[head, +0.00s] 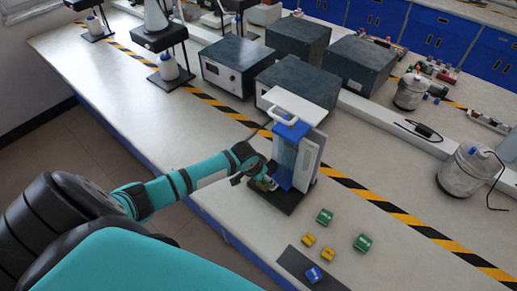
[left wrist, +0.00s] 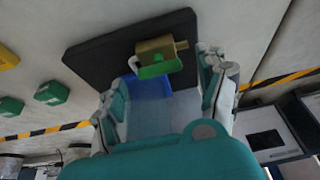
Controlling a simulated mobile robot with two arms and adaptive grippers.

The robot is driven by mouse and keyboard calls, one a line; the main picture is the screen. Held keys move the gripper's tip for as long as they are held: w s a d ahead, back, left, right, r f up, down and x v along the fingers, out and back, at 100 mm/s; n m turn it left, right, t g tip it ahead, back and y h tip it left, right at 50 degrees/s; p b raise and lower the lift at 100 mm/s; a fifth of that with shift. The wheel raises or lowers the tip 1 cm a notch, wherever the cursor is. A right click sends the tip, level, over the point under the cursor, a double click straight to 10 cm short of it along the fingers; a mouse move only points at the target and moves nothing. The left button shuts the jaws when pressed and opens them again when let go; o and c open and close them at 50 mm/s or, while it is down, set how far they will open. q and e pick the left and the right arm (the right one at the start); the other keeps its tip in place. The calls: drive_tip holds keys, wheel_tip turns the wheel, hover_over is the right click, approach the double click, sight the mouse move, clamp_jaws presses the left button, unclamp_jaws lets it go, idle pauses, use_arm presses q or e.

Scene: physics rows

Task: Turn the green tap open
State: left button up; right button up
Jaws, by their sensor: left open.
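The green tap handle (left wrist: 158,68) sits on a brass valve body (left wrist: 165,48) in the left wrist view. My left gripper (left wrist: 166,78) is open, with one finger on each side of the tap. I see no clear contact between the fingers and the handle. In the head view my left gripper (head: 264,183) is low at the front of a white and blue apparatus (head: 296,155) on a black base plate (head: 289,200). The tap is mostly hidden there by the gripper. My right gripper is not in view.
Green blocks (head: 324,216) and yellow blocks (head: 309,239) lie on the bench right of the apparatus. A blue block (head: 313,274) lies on a dark mat (head: 296,262). Grey instrument boxes (head: 237,66) stand behind. The bench left of the apparatus is clear.

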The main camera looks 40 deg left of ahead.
use_arm(q)
drive_tip(key=v, duration=1.1)
drive_tip(key=shift+s, duration=0.1)
